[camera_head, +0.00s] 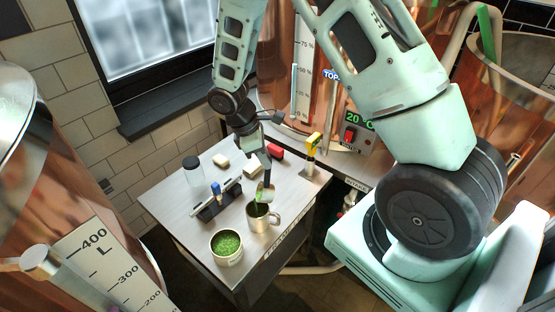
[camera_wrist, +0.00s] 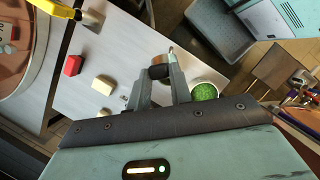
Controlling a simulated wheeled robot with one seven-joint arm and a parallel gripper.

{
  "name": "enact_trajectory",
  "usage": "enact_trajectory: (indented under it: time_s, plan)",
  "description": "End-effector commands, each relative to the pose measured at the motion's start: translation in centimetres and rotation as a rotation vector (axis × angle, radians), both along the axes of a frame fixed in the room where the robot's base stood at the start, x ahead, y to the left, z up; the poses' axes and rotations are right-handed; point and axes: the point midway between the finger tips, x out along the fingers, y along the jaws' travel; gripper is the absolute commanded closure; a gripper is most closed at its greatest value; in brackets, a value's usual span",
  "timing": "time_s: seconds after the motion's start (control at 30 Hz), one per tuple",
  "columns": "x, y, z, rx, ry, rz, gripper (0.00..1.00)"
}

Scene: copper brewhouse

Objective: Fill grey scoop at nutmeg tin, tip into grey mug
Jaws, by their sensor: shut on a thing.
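My gripper (camera_head: 258,152) is shut on the dark handle of the grey scoop (camera_head: 265,193). The scoop hangs tilted over the grey mug (camera_head: 264,222), with green matter at its lower edge, above or in the mug's mouth. I cannot tell how much is in the mug. The nutmeg tin (camera_head: 228,257), open and full of green grains, stands in front and left of the mug. In the wrist view the fingers (camera_wrist: 160,86) close on the black handle, and the tin (camera_wrist: 206,91) shows to their right. The mug is not clear there.
The small metal table (camera_head: 180,222) also bears a lidded glass jar (camera_head: 194,178), a dark rack with a blue-topped item (camera_head: 215,188), pale blocks (camera_head: 221,160), a red block (camera_head: 275,151) and a yellow-topped item (camera_head: 313,142). Copper vessels stand around. The table's left front is clear.

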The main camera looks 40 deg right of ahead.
Motion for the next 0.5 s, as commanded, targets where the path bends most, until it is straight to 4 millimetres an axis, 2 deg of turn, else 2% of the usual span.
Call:
enact_trajectory:
  time_s: [0.5]
  plan:
    - [3.9,5.7,-1.9,-0.331,0.23,0.003,1.0]
